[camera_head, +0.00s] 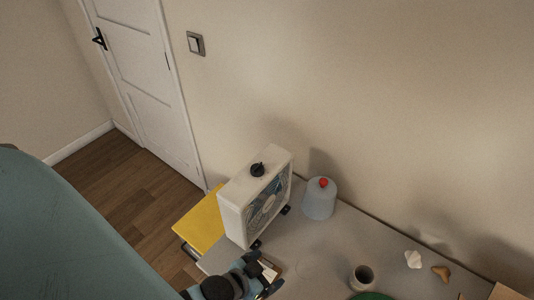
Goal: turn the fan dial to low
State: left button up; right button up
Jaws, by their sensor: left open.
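A white box fan (238,205) stands upright near the left end of the grey table, its grille facing right. Its black dial (257,170) sits on the fan's top face; its setting is too small to read. My left gripper (267,272) is open, low in the view in front of the fan, apart from the dial and nearer the table's front edge. Something pale shows between its fingers, too unclear to name. My right gripper is not in view.
A grey-blue container with a red knob (320,199) stands right of the fan by the wall. A cup (362,277), small white and brown pieces (413,259) and a green item (371,296) lie farther right. A yellow panel (199,220) is left of the fan.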

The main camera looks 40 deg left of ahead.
aim_at(257, 170)
jog(key=k+u, duration=0.3)
jog(key=u, duration=0.2)
jog(key=k+u, duration=0.35)
jog(key=u, duration=0.15)
